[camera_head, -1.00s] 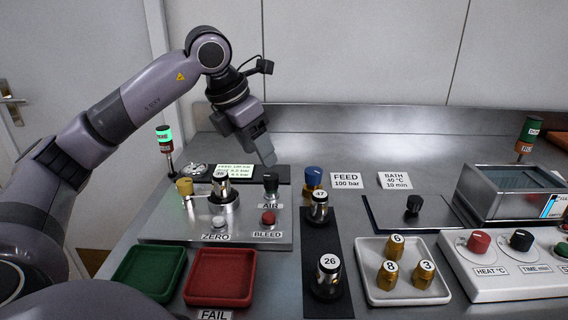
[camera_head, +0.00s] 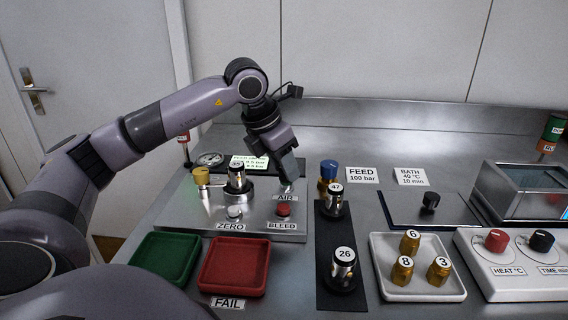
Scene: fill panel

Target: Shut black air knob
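The black AIR knob stood on the metal fill panel (camera_head: 200,225) behind the AIR label (camera_head: 286,196); now my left gripper (camera_head: 288,182) is right over that spot and hides the knob. The gripper points down with its fingers at the knob's place. I cannot tell whether the fingers are apart or closed on the knob. My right gripper is not in view.
The red BLEED button (camera_head: 283,209) and white ZERO button (camera_head: 234,212) are in front. The blue FEED knob (camera_head: 328,170) and cylinder 47 (camera_head: 334,203) stand close right. Green (camera_head: 141,257) and red (camera_head: 207,279) trays lie in front.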

